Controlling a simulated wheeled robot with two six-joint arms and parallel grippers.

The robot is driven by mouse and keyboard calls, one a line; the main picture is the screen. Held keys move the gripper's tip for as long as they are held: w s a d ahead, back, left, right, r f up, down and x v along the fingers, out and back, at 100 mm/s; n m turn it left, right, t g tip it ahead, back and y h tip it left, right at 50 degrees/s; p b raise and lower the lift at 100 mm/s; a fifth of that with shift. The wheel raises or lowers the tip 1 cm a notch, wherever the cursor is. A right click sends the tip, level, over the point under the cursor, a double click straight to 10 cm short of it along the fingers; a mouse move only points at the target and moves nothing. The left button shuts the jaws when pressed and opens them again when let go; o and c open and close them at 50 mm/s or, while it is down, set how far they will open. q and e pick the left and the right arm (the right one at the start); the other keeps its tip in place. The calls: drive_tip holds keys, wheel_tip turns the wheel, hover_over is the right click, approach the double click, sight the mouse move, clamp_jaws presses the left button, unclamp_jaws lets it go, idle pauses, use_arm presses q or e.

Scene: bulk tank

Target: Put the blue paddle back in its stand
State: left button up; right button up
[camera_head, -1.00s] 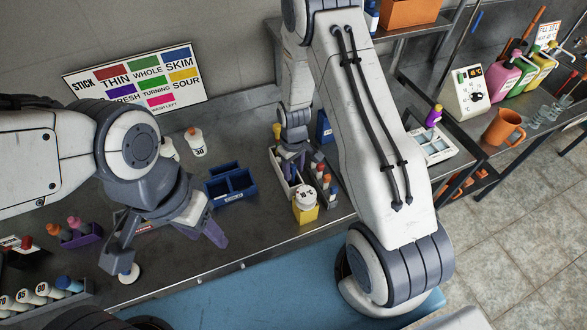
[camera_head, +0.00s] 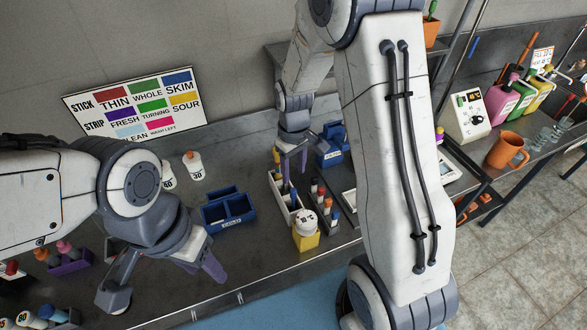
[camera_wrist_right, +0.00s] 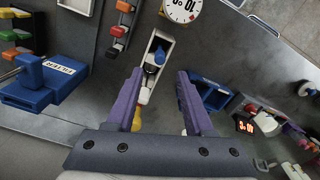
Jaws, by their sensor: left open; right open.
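A narrow white stand (camera_head: 288,218) is on the steel bench, and it also shows in the right wrist view (camera_wrist_right: 155,45). It holds upright handled items, including a blue-topped one (camera_wrist_right: 160,55) that looks like the blue paddle. I cannot tell how deep it sits. A dark item (camera_wrist_right: 150,72) is beside it. My right gripper (camera_head: 293,172) is open above the stand's far part. In the right wrist view its purple fingers (camera_wrist_right: 160,74) lie either side of the stand, empty. My left gripper (camera_head: 165,286) is open and empty over the bench at left.
A yellow timer (camera_head: 305,238) and a rack of capped sticks (camera_head: 326,208) are close right of the stand. A blue divided bin (camera_head: 228,210) is left of it. A blue filter box (camera_wrist_right: 45,85) is behind. White bottles (camera_head: 194,168) stand near the wall.

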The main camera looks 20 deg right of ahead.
drive_tip(key=s+a+r+n, duration=0.2)
drive_tip(key=s+a+r, duration=0.8)
drive_tip(key=s+a, duration=0.15)
drive_tip(key=s+a+r+n+y, duration=0.1)
drive_tip(key=s+a+r, duration=0.1)
drive_tip(key=s, duration=1)
drive_tip(key=shift+a, duration=0.35)
wheel_tip(320, 180, down, 7)
drive_tip(key=b, duration=0.7)
drive_tip(key=shift+f+b, duration=0.15)
drive_tip(key=shift+b, duration=0.15)
